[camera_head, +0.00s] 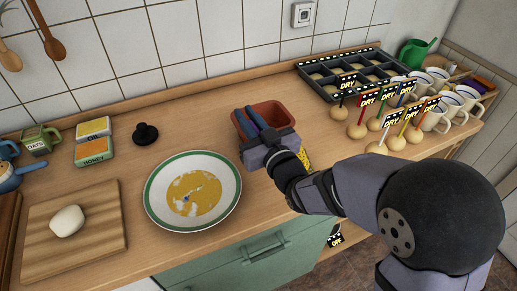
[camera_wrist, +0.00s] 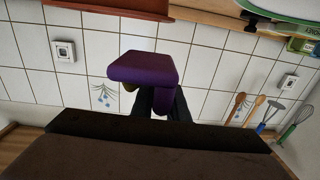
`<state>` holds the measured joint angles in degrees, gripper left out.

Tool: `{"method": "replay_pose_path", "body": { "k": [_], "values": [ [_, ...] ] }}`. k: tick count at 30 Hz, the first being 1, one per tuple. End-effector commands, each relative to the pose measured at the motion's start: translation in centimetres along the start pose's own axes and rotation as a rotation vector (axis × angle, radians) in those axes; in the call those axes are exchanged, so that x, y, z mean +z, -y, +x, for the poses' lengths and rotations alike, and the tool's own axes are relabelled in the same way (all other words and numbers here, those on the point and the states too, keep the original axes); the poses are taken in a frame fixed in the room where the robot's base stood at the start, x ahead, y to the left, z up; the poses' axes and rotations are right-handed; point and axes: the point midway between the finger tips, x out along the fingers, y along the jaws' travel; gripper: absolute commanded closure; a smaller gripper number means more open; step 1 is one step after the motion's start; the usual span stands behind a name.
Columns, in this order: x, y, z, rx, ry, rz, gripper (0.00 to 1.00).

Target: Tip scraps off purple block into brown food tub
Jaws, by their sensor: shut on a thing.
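The purple block (camera_wrist: 145,68) is in the wrist view, held between the dark fingers of my gripper (camera_wrist: 168,103). The wrist view is upside down, so my gripper is rolled over. A small olive-yellow bit (camera_wrist: 128,87) shows by the block's edge; I cannot tell whether it is a scrap. In the head view my gripper (camera_head: 256,124) is over the brown food tub (camera_head: 280,112) at the back of the counter, its fingers across the tub's opening. The tub's inside is mostly hidden. A reddish-brown edge of it shows in the wrist view (camera_wrist: 110,8).
A green-rimmed plate (camera_head: 160,215) of yellow food stands left of the tub. A cutting board (camera_head: 95,245) with a white lump is at the far left. Skewered signs (camera_head: 392,115), mugs (camera_head: 437,118) and a black tray (camera_head: 310,75) crowd the right. Tiled wall stands behind.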

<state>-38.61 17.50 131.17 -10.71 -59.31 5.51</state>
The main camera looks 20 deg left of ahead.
Motion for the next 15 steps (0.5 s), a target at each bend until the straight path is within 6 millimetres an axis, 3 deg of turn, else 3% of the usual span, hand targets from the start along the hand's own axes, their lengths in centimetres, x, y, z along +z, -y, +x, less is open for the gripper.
{"method": "replay_pose_path", "body": {
  "k": [3, 9, 12, 15],
  "values": [
    [-2.2, 0.2, 3.4, -0.026, -0.007, -0.002, 1.00],
    [-5.4, 0.2, 7.7, -0.055, -0.001, 0.000, 1.00],
    [-5.8, 0.1, 9.2, -0.060, 0.003, 0.001, 1.00],
    [-4.2, -0.1, 10.1, -0.058, 0.010, 0.003, 1.00]
  ]
}}
